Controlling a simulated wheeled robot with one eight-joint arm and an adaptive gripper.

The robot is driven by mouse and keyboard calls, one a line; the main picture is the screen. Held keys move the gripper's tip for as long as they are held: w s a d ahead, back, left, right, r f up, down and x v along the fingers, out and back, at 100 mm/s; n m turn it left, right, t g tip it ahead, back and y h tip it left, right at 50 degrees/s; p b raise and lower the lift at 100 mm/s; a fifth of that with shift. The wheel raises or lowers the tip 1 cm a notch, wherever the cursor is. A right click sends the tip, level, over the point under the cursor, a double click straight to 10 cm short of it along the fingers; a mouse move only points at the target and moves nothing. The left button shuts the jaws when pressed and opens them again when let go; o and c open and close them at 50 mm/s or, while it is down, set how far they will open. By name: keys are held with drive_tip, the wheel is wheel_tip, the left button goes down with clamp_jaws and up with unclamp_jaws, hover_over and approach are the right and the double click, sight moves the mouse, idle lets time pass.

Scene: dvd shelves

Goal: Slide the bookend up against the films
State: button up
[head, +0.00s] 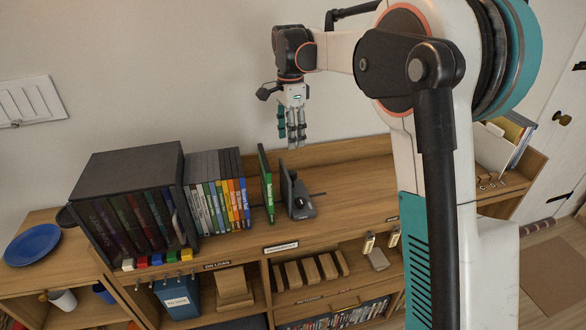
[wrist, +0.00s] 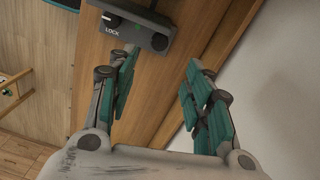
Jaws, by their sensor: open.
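The bookend (head: 300,205) is a dark grey upright plate on a broad foot, standing on the shelf top right of the films. In the wrist view its foot, marked LOCK (wrist: 140,27), shows at the top edge. A green film case (head: 267,184) stands just left of the bookend, slightly tilted. A gap separates it from the row of films (head: 217,200) further left. My gripper (head: 292,142) points down above and behind the bookend, clear of it. Its fingers are apart and empty, also in the wrist view (wrist: 161,65).
A black case (head: 125,163) holding dark films stands left of the row, with coloured blocks in front. The wooden shelf top (head: 355,185) right of the bookend is mostly clear. A blue plate (head: 33,244) lies far left. Papers in a holder (head: 505,140) stand far right.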

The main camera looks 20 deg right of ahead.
sight(292, 172)
drive_tip(key=f+b, duration=0.1)
drive_tip(key=f, duration=0.3)
drive_tip(key=f+b, duration=0.1)
drive_tip(key=f, duration=0.3)
drive_tip(key=f+b, duration=0.1)
drive_tip(key=f, duration=0.3)
drive_tip(key=shift+s+f+b, duration=0.3)
drive_tip(key=shift+f, duration=0.1)
clamp_jaws()
